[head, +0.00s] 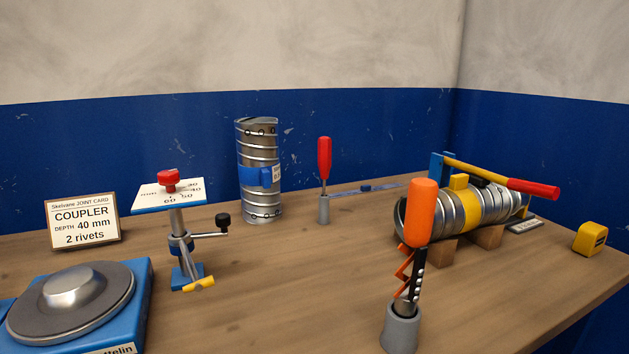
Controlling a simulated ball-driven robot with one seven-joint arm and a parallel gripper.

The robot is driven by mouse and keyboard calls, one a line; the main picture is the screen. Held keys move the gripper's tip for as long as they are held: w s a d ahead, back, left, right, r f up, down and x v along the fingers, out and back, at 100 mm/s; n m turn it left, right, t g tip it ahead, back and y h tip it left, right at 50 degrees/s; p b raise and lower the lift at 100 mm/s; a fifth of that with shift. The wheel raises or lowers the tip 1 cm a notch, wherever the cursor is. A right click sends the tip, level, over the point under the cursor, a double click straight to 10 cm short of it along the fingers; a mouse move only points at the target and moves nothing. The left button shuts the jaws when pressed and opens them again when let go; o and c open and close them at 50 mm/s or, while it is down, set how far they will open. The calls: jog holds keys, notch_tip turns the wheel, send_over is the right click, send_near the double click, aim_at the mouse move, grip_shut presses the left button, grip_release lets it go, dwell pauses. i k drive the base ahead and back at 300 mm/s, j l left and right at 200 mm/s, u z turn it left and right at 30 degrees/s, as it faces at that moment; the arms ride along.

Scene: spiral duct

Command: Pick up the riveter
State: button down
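The riveter appears to be the orange-handled tool (421,213) at the front right of the table in the head view. It stands upright, handle up, with orange crossed links and a dark bar with pale dots below the handle. Its lower end sits in a grey round holder (401,331). It stands in front of the duct piece and hides part of it. My gripper is not in view.
A horizontal duct (470,208) rests on wooden blocks, with a red-handled lever (533,188) above it. A yellow box (590,238) is at the right. A red-handled tool (325,158), upright duct (262,205), gauge stand (178,225), card (83,222) and blue-based turntable (70,300) stand further left. The front middle is clear.

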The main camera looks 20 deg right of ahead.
aim_at(423, 191)
jog(key=k+j, duration=0.1)
jog(key=k, duration=0.75)
